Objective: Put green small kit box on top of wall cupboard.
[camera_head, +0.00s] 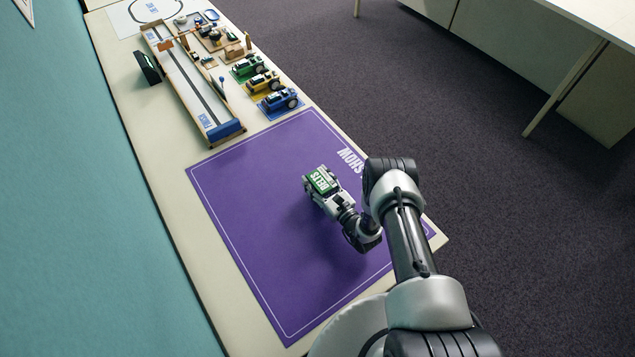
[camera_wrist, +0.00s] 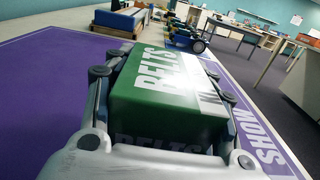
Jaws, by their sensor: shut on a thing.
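The green small kit box (camera_head: 321,180) has a white "BELTS" label and sits between the fingers of my gripper (camera_head: 318,190). In the wrist view the green box (camera_wrist: 165,95) fills the middle, with a finger of my gripper (camera_wrist: 158,110) on each side. My gripper is shut on it, above the purple mat (camera_head: 250,220). I cannot tell the exact height of the box over the mat. No wall cupboard can be made out in either view.
A long wooden track (camera_head: 190,85) stands on the table beyond the mat. Green, yellow and blue toy cars (camera_head: 278,100) stand right of it, and a dark box (camera_head: 147,68) left. The mat is otherwise bare. Another table (camera_head: 570,75) stands across the carpet.

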